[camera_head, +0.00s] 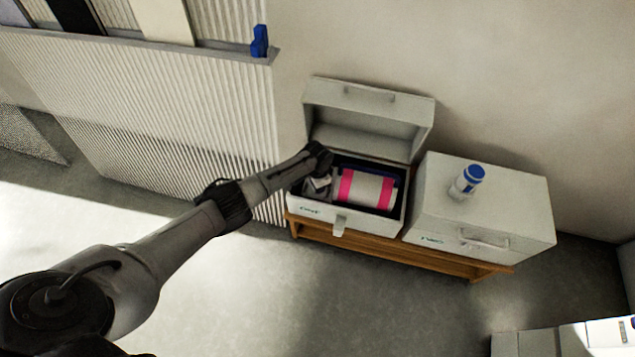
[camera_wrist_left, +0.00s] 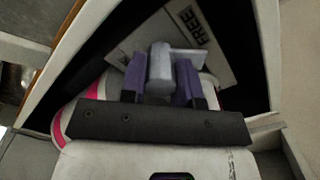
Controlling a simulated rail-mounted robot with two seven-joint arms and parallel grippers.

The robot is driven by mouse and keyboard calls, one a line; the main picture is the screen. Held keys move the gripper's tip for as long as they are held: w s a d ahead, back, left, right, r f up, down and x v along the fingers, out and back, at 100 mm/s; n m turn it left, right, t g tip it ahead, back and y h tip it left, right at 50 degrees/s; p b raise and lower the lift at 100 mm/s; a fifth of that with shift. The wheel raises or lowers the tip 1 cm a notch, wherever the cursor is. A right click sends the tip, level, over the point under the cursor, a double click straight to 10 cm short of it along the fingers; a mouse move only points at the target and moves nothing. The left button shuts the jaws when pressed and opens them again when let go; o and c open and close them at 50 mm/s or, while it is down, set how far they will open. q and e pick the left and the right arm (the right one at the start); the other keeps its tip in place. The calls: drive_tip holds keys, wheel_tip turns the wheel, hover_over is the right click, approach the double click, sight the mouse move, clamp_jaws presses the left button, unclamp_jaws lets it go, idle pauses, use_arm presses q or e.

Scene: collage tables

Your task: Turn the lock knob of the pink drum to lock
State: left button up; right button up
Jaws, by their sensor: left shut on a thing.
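The pink drum (camera_head: 367,188), white with pink bands, lies on its side in an open white box. Its pink band also shows in the left wrist view (camera_wrist_left: 60,125). My left gripper (camera_head: 318,181) reaches into the box at the drum's left end. In the left wrist view, the purple fingertips of this gripper (camera_wrist_left: 159,80) are shut on the grey lock knob (camera_wrist_left: 160,62). The knob stands in front of a grey plate (camera_wrist_left: 205,62) marked "FREE"; no other label is readable. The fingers hide part of the knob. My right gripper is out of view.
The open box (camera_head: 375,216) has its lid (camera_head: 370,115) raised behind and stands on a wooden bench (camera_head: 435,262). A closed white box (camera_head: 520,200) with a blue-capped bottle (camera_head: 467,182) on top stands to the right. A ribbed panel (camera_head: 180,120) is at left.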

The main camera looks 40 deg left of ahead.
use_arm(q)
drive_tip(key=m, duration=0.3)
drive_tip(key=shift+m, duration=0.4)
drive_tip(key=m, duration=0.3)
drive_tip(key=shift+m, duration=1.5)
drive_tip(key=o, duration=0.9)
